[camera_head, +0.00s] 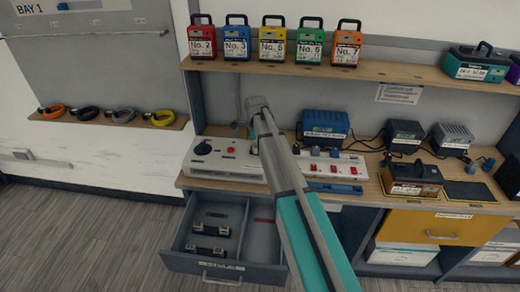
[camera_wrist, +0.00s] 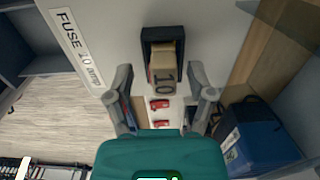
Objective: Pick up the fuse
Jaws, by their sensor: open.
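The fuse (camera_wrist: 164,66) is a tan block marked "10" in a dark holder on a pale panel in the wrist view. A label reading "FUSE 10 amp" (camera_wrist: 77,46) is to its left. My gripper (camera_wrist: 160,78) is open, with one finger on each side of the fuse's lower end. I see gaps between the fingers and the fuse; contact is not visible. In the head view my gripper (camera_head: 250,118) is over the back of the bench, and I cannot make out the fuse there.
Red switches (camera_wrist: 160,104) lie below the fuse. A blue charger (camera_head: 326,122) stands close to the right of my arm. A control panel (camera_head: 215,158) is on the bench to the left. An open drawer (camera_head: 222,267) juts out below. Colored battery packs (camera_head: 271,45) line the upper shelf.

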